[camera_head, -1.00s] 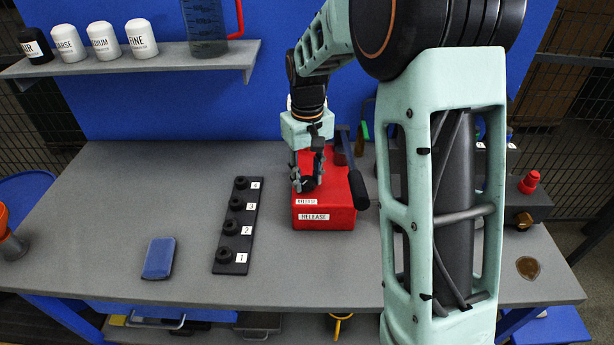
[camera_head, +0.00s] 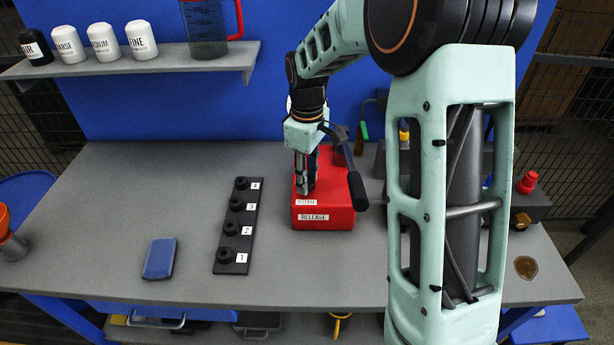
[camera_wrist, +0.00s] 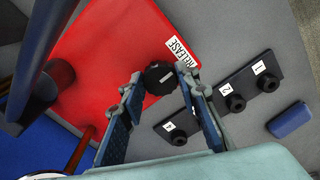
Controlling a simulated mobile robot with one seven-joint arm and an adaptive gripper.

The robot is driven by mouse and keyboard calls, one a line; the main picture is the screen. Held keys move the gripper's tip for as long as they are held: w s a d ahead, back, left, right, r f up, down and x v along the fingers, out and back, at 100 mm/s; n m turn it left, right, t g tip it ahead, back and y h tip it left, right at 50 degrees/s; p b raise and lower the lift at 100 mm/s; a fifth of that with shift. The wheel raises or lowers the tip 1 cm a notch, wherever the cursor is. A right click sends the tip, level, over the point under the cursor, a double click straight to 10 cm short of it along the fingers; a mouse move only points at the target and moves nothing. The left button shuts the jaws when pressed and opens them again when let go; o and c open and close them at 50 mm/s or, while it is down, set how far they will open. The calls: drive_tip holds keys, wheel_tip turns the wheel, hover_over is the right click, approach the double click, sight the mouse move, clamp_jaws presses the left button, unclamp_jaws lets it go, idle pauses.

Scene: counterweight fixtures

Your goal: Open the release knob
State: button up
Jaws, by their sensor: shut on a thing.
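The red release box (camera_head: 323,215) stands on the grey bench, with RELEASE labels on its front and top. My gripper (camera_head: 303,190) points down over the left part of its top. In the wrist view my gripper (camera_wrist: 159,78) has its two fingers on either side of the black release knob (camera_wrist: 160,76), shut on it. The knob has a light mark on its top. In the head view the knob is hidden behind the fingers. A black-handled lever (camera_head: 356,188) stands along the right side of the box and also shows in the wrist view (camera_wrist: 45,90).
A black strip with several numbered knobs (camera_head: 238,225) lies left of the box. A blue block (camera_head: 160,258) lies further left. A shelf (camera_head: 130,62) with jars is at the back. A red button unit (camera_head: 528,183) stands at the right.

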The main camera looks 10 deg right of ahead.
idle(0.4)
drive_tip(key=o, duration=1.2)
drive_tip(key=shift+c, duration=0.2)
drive_tip(key=shift+r, duration=0.15)
wheel_tip(320, 180, up, 12)
